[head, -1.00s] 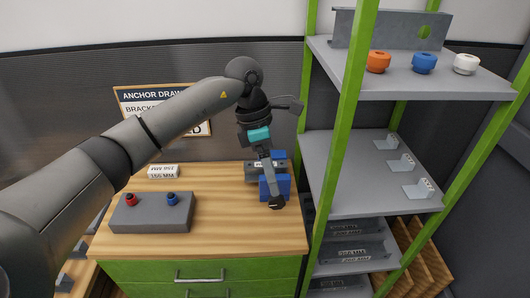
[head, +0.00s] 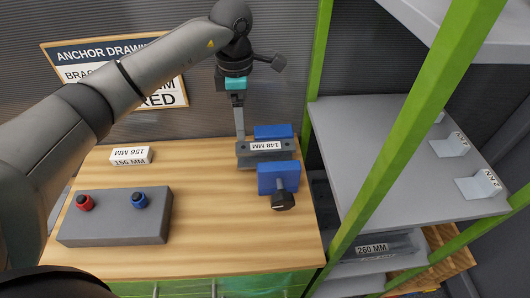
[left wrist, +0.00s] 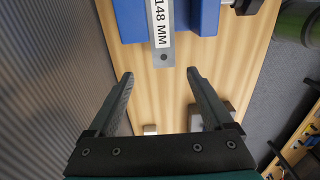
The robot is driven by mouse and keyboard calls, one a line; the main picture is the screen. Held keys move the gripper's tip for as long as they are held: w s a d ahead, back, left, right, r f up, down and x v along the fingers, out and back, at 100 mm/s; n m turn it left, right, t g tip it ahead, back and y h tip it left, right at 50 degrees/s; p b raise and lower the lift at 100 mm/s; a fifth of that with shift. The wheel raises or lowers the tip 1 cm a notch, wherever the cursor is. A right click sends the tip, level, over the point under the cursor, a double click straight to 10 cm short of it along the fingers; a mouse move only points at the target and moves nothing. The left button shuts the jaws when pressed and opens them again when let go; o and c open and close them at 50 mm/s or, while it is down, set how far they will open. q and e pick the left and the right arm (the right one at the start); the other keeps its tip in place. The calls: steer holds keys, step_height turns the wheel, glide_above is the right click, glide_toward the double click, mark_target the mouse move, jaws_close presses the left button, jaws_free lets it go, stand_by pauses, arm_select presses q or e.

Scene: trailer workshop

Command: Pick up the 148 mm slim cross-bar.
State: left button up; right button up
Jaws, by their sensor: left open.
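The 148 mm cross-bar (head: 247,157) is a dark grey bar with a white "148 MM" label. It sits between the blue jaws of a vise (head: 278,178) on the wooden bench top. In the left wrist view the bar (left wrist: 164,57) shows as a narrow grey strip between two blue blocks, its near end bare. My left gripper (head: 239,132) is at the bar's left end in the head view. In the left wrist view, my left gripper (left wrist: 160,74) is open and empty, its fingertips apart just short of the bar's end. My right gripper is not seen.
A grey box (head: 115,228) with a red and a blue knob stands at the bench's front left. A white-labelled "156 MM" piece (head: 131,155) lies behind it. A green-framed shelf (head: 395,165) with small brackets stands close on the right. The bench middle is clear.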

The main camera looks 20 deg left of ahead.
mark_target(244, 147)
arm_select(q)
step_height(244, 147, down, 6)
steer(key=f, duration=0.5)
steer(key=shift+s+d+f, duration=0.1)
steer(key=shift+s+d, duration=0.1)
steer(key=shift+s, duration=0.05)
jaws_close()
stand_by(0.6)
